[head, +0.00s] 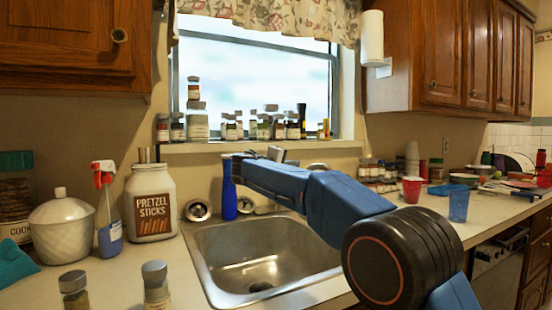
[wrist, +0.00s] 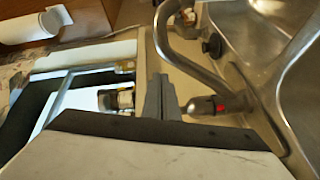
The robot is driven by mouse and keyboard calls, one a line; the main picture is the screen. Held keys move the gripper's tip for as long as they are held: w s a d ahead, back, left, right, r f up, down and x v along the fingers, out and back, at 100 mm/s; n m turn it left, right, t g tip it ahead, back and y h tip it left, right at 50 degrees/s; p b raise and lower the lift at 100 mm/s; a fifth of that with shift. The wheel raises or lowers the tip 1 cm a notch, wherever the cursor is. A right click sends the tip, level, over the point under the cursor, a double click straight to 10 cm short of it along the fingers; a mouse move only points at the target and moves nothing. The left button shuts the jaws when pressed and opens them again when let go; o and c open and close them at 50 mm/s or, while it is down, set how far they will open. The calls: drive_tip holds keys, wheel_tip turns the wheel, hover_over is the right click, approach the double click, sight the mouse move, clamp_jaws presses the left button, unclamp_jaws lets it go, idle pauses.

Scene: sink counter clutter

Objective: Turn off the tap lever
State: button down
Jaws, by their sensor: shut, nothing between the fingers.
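The tap shows in the wrist view as a curved metal spout (wrist: 176,42). Its lever (wrist: 207,106) is a short metal piece with a red mark, right of my gripper's fingers. My gripper (wrist: 161,80) has its fingers together with nothing between them. The fingers are close beside the lever's end; I cannot tell if they touch it. In the head view my blue arm reaches over the sink (head: 207,262) and hides most of the tap. I cannot make out the fingertips there.
The windowsill behind carries several jars (head: 197,122). A spray bottle (head: 108,210), a white pot (head: 61,226) and a pretzel jar (head: 151,203) stand left of the sink. A red cup (head: 412,189) and a blue cup (head: 459,204) stand to the right.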

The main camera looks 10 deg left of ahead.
drive_tip(key=a+t, duration=0.2)
drive_tip(key=a, duration=1)
drive_tip(key=r+x, duration=0.1)
drive_tip(key=x, duration=0.9)
drive_tip(key=shift+n, duration=0.4)
drive_tip(key=shift+w, duration=0.1)
